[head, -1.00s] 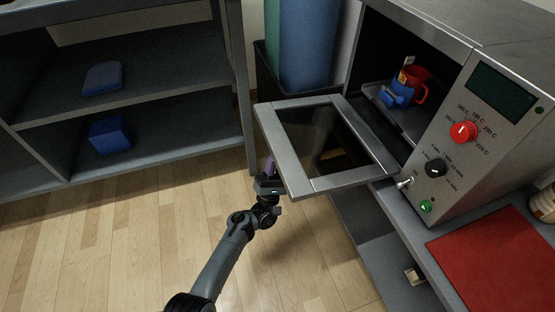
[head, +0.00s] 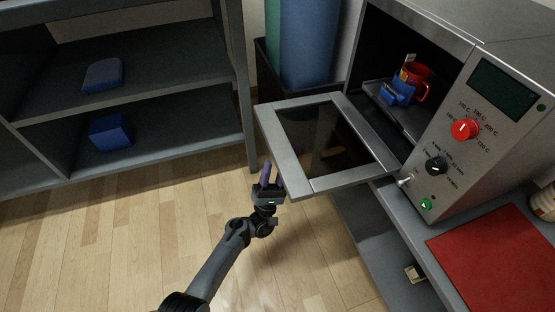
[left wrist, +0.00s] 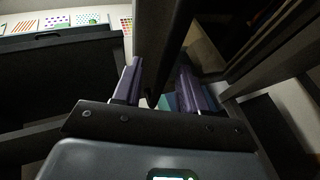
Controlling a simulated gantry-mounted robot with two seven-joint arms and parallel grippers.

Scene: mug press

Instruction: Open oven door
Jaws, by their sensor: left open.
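The oven (head: 505,140) stands at the right in the head view. Its door (head: 375,155), a grey metal frame around dark glass, is folded down and lies about level in front of the opening. My left gripper (head: 267,172) is at the door's front left edge, with fingers pointing up. In the left wrist view its two purple fingers (left wrist: 156,90) are apart, with a dark bar-like part between and beyond them. I cannot tell whether they touch the door. My right gripper is not in view.
A red mug (head: 421,92) and a blue item stand on a tray inside the oven. A red mat (head: 495,255) lies on the counter at the right. Shelves (head: 160,65) with blue objects stand at the left. Behind the door is a bin (head: 300,45). The wooden floor is clear.

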